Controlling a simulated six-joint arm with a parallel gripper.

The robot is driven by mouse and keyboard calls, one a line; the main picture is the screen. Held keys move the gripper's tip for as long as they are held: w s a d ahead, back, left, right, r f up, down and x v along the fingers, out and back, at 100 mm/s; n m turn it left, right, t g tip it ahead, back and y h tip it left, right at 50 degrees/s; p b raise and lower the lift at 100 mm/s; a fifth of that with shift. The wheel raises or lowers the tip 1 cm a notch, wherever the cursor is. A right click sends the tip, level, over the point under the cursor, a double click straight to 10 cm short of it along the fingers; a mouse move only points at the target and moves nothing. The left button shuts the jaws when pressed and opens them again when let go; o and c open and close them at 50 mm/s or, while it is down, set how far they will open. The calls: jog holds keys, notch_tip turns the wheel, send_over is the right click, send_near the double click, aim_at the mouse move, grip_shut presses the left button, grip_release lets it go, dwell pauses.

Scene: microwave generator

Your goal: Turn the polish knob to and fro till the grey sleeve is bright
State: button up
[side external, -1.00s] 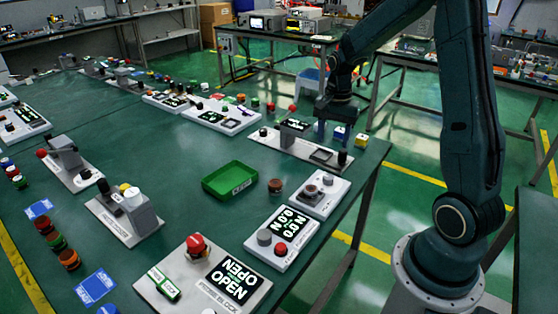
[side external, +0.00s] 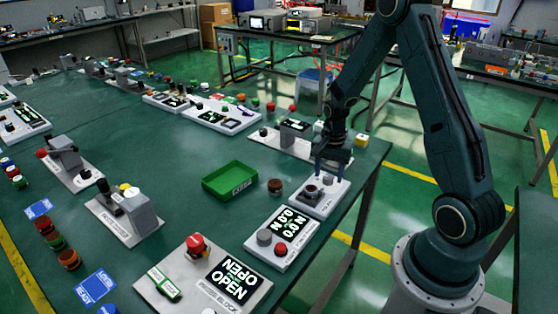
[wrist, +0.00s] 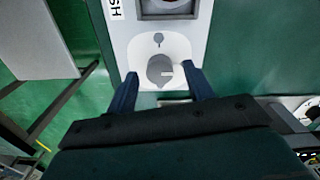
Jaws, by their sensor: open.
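The polish station is a white block (side external: 325,204) near the right edge of the green bench. In the side view my gripper (side external: 334,168) points down over the far end of the station. A dark round piece (side external: 311,191) sits in the station's near part; I cannot tell whether it is the grey sleeve. The wrist view cuts off the square recess (wrist: 170,13).
A green tray (side external: 230,181) and a brown round piece (side external: 275,186) are left of the station. A long grey fixture (side external: 275,142) lies behind. Clear bench surrounds the tray.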

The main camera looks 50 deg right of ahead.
jog(key=shift+f, duration=0.4)
jog(key=c, duration=1)
jog(key=shift+n, duration=0.5)
jog(key=n, duration=1.1)
jog(key=shift+n, duration=0.4)
jog(key=shift+r, duration=0.1)
